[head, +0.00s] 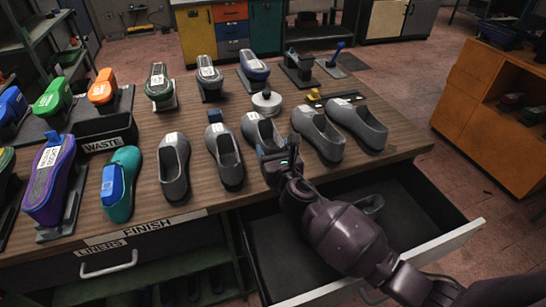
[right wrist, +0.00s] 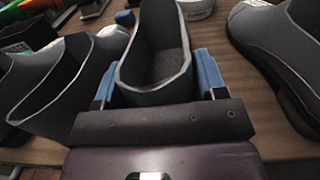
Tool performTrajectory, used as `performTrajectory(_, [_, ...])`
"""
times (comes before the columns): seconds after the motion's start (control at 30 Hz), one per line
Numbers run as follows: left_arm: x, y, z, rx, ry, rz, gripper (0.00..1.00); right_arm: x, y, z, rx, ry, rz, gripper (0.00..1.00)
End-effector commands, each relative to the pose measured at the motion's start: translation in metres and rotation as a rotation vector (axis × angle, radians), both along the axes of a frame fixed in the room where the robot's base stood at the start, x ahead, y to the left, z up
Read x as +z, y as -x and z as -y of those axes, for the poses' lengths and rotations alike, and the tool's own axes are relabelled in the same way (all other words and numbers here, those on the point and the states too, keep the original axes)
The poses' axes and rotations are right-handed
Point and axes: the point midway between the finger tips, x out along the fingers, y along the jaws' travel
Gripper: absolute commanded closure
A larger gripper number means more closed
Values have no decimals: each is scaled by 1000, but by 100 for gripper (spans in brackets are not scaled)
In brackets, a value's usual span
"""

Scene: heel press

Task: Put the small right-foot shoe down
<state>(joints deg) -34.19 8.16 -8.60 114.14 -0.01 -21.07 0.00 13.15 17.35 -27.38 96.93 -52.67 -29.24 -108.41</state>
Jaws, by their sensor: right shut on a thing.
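My right gripper (head: 281,163) is shut on the heel end of a grey shoe (head: 260,130), which I take to be the small right-foot shoe. The shoe points away from me, upright, among other grey shoes over the table's front part. In the right wrist view the blue fingers (right wrist: 157,85) sit on either side of the heel of the held shoe (right wrist: 155,45), its opening facing up. I cannot tell whether its sole touches the wooden table (head: 150,125). My left gripper is out of view.
Grey shoes stand left (head: 225,157) and right (head: 318,135) of the held one. A round metal weight (head: 266,102) is behind it. A teal shoe (head: 120,200) stands at the left.

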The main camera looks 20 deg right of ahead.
Motion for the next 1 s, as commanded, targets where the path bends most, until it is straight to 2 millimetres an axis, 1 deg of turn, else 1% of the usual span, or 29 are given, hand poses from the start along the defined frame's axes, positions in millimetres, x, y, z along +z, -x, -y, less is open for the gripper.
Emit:
performTrajectory(0.03, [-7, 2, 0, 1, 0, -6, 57, -9, 0, -1, 0, -3, -1, 70])
performTrajectory(0.13, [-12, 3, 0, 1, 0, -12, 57, -16, 0, -1, 1, -2, 0, 70])
performTrajectory(0.43, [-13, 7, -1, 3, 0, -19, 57, -15, 0, -1, 2, -1, 2, 70])
performTrajectory(0.57, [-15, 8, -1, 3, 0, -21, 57, -18, 0, -1, 1, 0, 2, 70])
performTrajectory(0.6, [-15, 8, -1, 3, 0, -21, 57, -20, 0, 0, 1, 0, -1, 34])
performTrajectory(0.67, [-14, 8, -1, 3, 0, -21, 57, -19, 0, 0, 1, 0, 0, 25])
performTrajectory(0.7, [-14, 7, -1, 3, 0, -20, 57, -19, 0, 0, 1, 0, 0, 18])
performTrajectory(0.77, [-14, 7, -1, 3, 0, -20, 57, -19, 0, 0, 1, 0, 0, 10])
performTrajectory(1.0, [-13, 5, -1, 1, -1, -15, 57, -19, 0, 0, 1, -1, 0, 10])
